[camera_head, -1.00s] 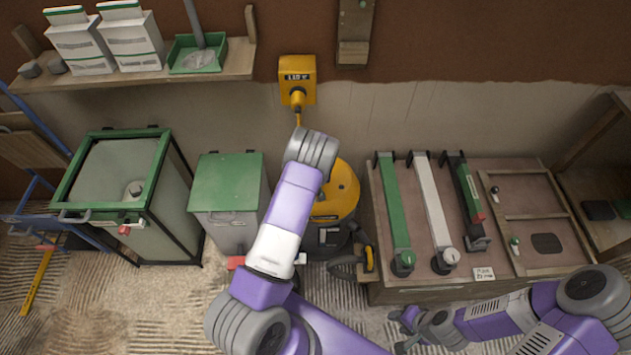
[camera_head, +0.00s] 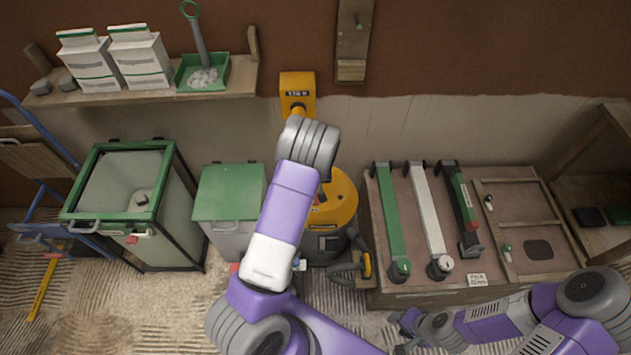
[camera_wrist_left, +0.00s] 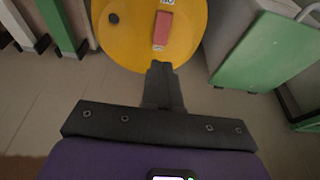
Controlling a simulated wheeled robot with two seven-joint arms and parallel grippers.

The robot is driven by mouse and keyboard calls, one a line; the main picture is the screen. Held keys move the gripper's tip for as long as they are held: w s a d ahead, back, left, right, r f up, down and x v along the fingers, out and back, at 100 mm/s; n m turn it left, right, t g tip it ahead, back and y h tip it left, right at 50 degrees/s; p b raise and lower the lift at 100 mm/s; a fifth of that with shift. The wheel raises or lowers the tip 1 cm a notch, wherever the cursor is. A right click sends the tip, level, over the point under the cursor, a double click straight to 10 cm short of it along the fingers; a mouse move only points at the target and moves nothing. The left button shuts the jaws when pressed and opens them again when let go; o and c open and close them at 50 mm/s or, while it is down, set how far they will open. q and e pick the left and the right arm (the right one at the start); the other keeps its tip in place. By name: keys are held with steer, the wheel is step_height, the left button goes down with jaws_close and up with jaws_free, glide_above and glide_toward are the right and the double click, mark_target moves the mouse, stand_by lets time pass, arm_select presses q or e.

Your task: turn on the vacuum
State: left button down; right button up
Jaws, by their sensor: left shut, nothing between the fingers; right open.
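The vacuum (camera_head: 343,205) has a round yellow lid on a dark body and stands on the floor near the wall; my left arm covers its left part. In the left wrist view its yellow lid (camera_wrist_left: 120,35) fills the top middle. A red switch (camera_wrist_left: 163,29) lies on the lid between small white labels; its setting is too small to tell. My left gripper (camera_wrist_left: 161,68) is shut and empty, its tips over the lid's near edge in the picture, just short of the switch. My right gripper (camera_head: 403,334) is open and empty at the bottom.
A yellow wall box (camera_head: 297,88) with a plug is above the vacuum. A green-lidded bin (camera_head: 228,192) stands close on the left, a bench (camera_head: 430,288) with rails close on the right.

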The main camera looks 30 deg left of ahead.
arm_select(q)
steer(key=shift+g+h, duration=0.6)
steer(key=shift+g, duration=0.1)
steer(key=shift+w+a+r+b, duration=0.2)
steer(key=shift+w+a+b, duration=0.3)
steer(key=shift+w+a, duration=0.25)
steer(key=shift+w+a+r+b, duration=0.15)
steer(key=shift+w+a+b, duration=0.35)
steer(key=shift+w, duration=0.3)
steer(key=f+b, duration=0.1)
steer(key=f, duration=0.3)
steer(key=w+f+b, duration=0.1)
steer(key=f, duration=0.4)
steer(key=a+f+b, duration=0.1)
steer(key=f+b, duration=0.1)
steer(key=f, duration=0.3)
steer(key=shift+w, duration=0.3)
steer(key=shift+s+r, duration=0.1)
